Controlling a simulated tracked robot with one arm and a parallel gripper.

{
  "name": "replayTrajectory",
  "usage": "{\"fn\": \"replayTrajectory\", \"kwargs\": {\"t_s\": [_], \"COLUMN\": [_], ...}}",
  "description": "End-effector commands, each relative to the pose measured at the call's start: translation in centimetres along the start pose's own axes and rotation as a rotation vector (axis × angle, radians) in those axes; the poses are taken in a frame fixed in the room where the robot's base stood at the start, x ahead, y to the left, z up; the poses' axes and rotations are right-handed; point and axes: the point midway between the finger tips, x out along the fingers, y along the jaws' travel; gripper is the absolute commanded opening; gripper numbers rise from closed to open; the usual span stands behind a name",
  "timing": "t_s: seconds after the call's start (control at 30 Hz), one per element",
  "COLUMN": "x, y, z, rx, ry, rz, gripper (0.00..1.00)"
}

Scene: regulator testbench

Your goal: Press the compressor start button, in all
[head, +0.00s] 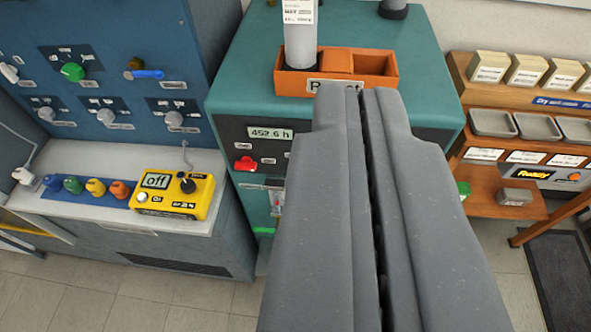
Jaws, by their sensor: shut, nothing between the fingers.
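A teal cabinet (345,30) stands in the middle of the head view, with a dark front panel. The panel carries an hour display (270,133) reading 452.6 h and a red knob (246,164) below it. It looks like the compressor, but I cannot make out a start button. My gripper (361,92) is shut and empty, pointing forward in front of the cabinet. It hides the middle and right of the front panel. I cannot tell whether its tips touch anything.
An orange tray (290,82) with a white-grey cylinder (301,45) sits on the cabinet. At left are a blue panel (105,90) with knobs and a yellow meter (172,196) reading off. A wooden shelf (490,178) with small boxes and trays stands at right. Tiled floor (120,300) shows at lower left.

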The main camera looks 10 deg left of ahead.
Motion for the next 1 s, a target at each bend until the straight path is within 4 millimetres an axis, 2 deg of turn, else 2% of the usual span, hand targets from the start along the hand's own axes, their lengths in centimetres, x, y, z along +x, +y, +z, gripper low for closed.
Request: {"fn": "replayTrajectory", "kwargs": {"t_s": [0.87,1.0], "x": [0.00,0.66], "y": [0.00,-0.04], "z": [0.00,0.39], "rx": [0.000,0.015], "ry": [0.000,-0.009], "rz": [0.000,-0.006], "gripper": [0.00,0.00]}}
